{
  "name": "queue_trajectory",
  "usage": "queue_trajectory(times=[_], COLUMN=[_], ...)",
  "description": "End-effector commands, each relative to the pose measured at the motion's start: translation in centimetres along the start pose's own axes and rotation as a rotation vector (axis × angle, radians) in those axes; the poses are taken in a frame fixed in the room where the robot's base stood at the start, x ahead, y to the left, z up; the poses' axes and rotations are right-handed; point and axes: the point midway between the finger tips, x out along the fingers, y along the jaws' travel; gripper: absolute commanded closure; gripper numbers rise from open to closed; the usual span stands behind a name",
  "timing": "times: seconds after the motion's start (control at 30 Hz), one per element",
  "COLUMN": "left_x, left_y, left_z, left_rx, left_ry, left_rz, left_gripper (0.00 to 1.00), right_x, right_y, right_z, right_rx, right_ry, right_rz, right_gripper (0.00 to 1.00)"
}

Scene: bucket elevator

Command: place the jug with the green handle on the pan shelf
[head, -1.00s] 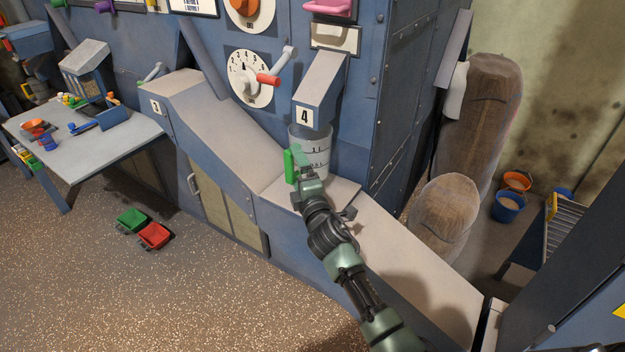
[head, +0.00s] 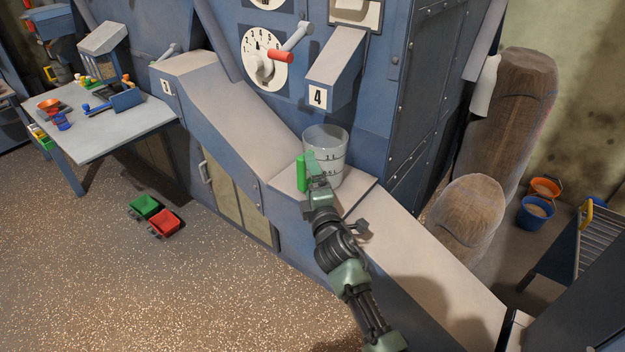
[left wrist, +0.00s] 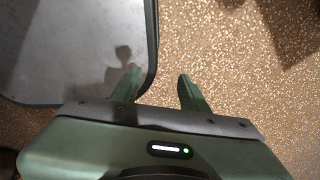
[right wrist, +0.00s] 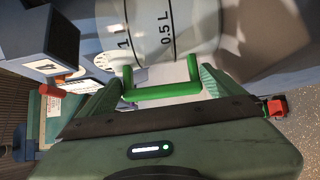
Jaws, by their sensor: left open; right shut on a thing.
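The clear jug (head: 325,142) with measuring marks stands upright at the pale ledge below the spout marked 4 (head: 334,75); I cannot tell whether its base touches the ledge. Its whole rim shows. The right wrist view shows its marked wall (right wrist: 160,35) and its green handle (right wrist: 165,91) between my fingers. My right gripper (head: 316,168) is shut on that handle. My left gripper (left wrist: 158,85) is open and empty, over the speckled floor and beside a dark-edged grey panel; it is out of the head view. I cannot tell which surface is the pan shelf.
The pale ledge (head: 430,255) runs on to the lower right. A dial with a red-handled crank (head: 270,55) is left of the spout. Small green and red carts (head: 163,223) are on the open floor.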

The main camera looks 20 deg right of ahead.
Motion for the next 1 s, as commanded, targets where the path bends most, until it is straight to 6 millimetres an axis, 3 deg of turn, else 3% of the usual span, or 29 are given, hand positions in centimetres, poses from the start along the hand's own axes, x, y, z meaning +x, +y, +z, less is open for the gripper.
queue_trajectory(times=[0.17,0.2,0.57,1.0], left_x=[0.6,0.4,-0.2,0.4], left_y=[-0.4,-0.6,-0.8,-0.7], left_z=[0.6,0.8,0.9,0.9], left_rx=[0.004,0.005,0.005,0.003], left_ry=[-0.007,-0.01,-0.013,-0.012], left_rz=[-0.005,-0.007,-0.01,-0.009], left_gripper=[0.56,0.56,0.56,0.56], right_x=[0.0,0.0,-0.3,-9.2], right_y=[-0.5,-0.4,0.1,-0.1], right_z=[-0.1,-0.1,0.0,0.0], right_rx=[0.0,0.0,0.0,0.0], right_ry=[0.001,0.001,0.001,0.002], right_rz=[0.002,0.001,-0.001,0.0], right_gripper=[0.61,0.0,0.0,0.0])
